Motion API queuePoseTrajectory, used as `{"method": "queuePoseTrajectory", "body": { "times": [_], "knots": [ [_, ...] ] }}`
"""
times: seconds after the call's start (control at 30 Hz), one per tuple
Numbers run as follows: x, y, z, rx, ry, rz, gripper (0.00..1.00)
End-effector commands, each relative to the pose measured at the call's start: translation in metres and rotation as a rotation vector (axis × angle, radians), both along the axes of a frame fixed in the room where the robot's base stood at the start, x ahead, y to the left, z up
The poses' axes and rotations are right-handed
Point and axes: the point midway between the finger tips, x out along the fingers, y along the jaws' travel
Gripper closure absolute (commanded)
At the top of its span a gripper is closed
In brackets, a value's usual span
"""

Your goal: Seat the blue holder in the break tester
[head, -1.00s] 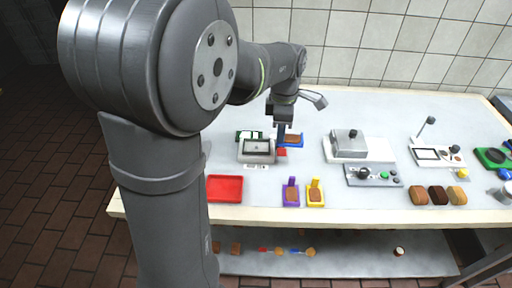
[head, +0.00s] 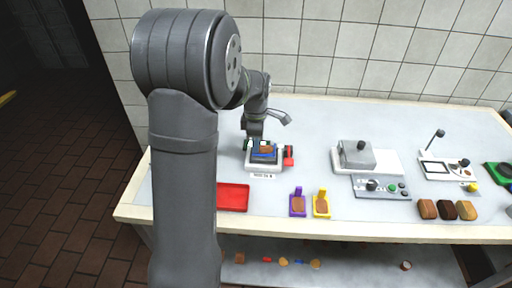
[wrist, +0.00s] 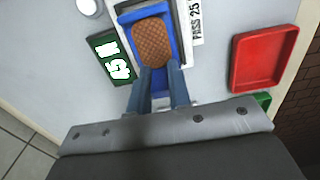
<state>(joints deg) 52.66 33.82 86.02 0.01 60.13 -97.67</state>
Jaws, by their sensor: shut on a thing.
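The blue holder (head: 266,155) carries a brown biscuit (wrist: 152,42) and is over the bed of the white break tester (head: 250,165). In the wrist view the holder (wrist: 178,50) lies lengthwise within the tester's white frame (wrist: 126,17). My gripper (wrist: 158,84) is shut on the holder's near end; it also shows above the tester in the head view (head: 256,142).
A red block (head: 289,155) stands at the tester's right side. A green sign (wrist: 112,60) stands close to the tester. A red tray (head: 234,197), a purple holder (head: 298,204) and a yellow holder (head: 321,205) lie nearer the front edge. A grey machine (head: 358,155) stands to the right.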

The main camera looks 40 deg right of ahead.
Motion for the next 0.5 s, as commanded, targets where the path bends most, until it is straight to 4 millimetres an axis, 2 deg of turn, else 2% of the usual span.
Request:
{"method": "queuePoseTrajectory", "body": {
  "times": [0.03, 0.13, 0.5],
  "knots": [
    [0.0, 0.0, -0.01, 0.004, 0.002, 0.0, 1.0],
    [0.0, 0.0, -0.021, 0.001, 0.001, 0.0, 1.0],
    [0.0, 0.0, -0.026, 0.001, 0.001, 0.0, 1.0]
  ]
}}
